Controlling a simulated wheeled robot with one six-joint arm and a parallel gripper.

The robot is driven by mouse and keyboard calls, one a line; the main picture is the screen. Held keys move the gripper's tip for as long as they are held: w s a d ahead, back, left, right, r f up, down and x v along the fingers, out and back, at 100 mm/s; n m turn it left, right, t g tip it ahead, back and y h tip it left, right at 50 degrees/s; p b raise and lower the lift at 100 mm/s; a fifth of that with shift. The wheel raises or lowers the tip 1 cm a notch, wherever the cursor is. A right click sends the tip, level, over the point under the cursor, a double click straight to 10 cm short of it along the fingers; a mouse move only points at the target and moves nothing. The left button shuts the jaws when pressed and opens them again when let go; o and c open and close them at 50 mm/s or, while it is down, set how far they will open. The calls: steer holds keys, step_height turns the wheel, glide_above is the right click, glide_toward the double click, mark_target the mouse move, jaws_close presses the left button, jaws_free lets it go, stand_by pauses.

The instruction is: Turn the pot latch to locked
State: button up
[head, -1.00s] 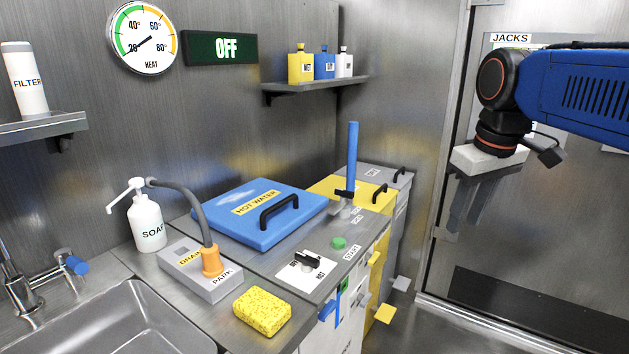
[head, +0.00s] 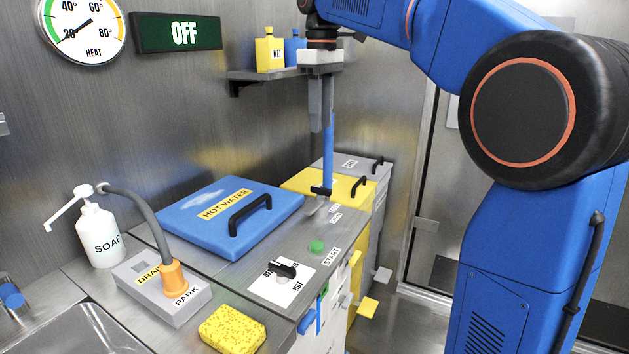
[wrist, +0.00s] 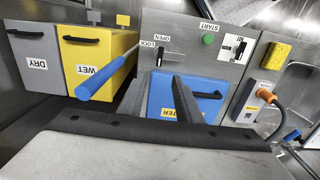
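The pot latch appears to be the black piece by the LOCK and OPEN labels, seen at the foot of an upright blue rod in the head view (head: 321,190) and beside the labels in the wrist view (wrist: 160,55). The blue rod (head: 328,155) also shows in the wrist view (wrist: 108,77), left of my fingers. I cannot tell the latch's exact setting. My gripper (head: 321,122) hangs fingers down above the latch area, close to the rod in the head view. In the wrist view its two grey fingers (wrist: 161,82) stand apart with nothing visibly between them.
The blue HOT WATER lid (head: 225,190) with a black handle lies beside the latch. The green START button (head: 317,246), black knob (head: 284,269), yellow sponge (head: 232,329), DRAIN hose (head: 155,220) and yellow bin (head: 300,180) are around it. The wall sign (head: 178,33) reads OFF.

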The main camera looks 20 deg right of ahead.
mark_target(321, 188)
step_height(321, 188, down, 17)
steer(key=shift+r, duration=0.2)
stand_by(0.3)
jaws_close()
